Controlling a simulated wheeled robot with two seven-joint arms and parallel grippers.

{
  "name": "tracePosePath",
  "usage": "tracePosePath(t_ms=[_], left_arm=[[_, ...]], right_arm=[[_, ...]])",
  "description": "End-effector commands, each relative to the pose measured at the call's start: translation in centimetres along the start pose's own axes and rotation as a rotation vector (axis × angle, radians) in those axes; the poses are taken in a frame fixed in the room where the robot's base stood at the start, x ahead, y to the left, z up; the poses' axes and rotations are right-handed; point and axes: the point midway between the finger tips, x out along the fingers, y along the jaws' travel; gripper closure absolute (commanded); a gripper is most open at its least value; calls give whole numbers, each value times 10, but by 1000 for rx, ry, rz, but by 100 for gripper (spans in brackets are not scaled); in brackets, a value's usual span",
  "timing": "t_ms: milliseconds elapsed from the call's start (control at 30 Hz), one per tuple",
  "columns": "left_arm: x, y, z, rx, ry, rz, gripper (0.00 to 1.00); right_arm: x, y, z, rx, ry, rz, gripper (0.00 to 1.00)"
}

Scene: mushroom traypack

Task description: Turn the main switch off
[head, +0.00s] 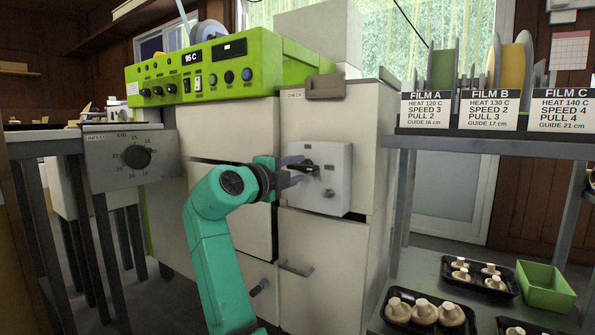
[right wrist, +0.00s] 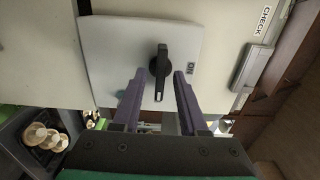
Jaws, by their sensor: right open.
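The main switch is a black rotary handle (head: 311,168) on a pale grey box (head: 338,195) on the front of the machine cabinet. In the right wrist view the handle (right wrist: 160,60) is long and narrow, its lower end pointing toward my gripper. A small label (right wrist: 190,68) sits beside it on the grey box (right wrist: 110,38); its word is too small to read surely. My right gripper (head: 299,171) is open in front of the box. In the right wrist view its two purple fingers (right wrist: 159,78) stand either side of the handle's lower part, with visible gaps. My left gripper is not in view.
A green control panel (head: 200,75) reading 95 C tops the machine. A guide box with a dial (head: 130,160) is at left. A shelf (head: 480,146) with film rolls and mushroom trays (head: 425,325) stands at right. A cabinet handle (head: 296,270) projects below the switch.

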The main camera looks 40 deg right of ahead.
Motion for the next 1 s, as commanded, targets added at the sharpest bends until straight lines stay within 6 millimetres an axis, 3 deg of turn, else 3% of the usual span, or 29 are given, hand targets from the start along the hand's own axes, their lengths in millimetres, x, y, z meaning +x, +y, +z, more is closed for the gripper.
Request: tracePosePath(t_ms=[500, 1000], left_arm=[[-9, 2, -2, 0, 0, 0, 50], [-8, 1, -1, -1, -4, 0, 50]], right_arm=[[-60, 0, 0, 0, -1, -1, 57], [-61, 0, 1, -6, -3, -1, 57]])
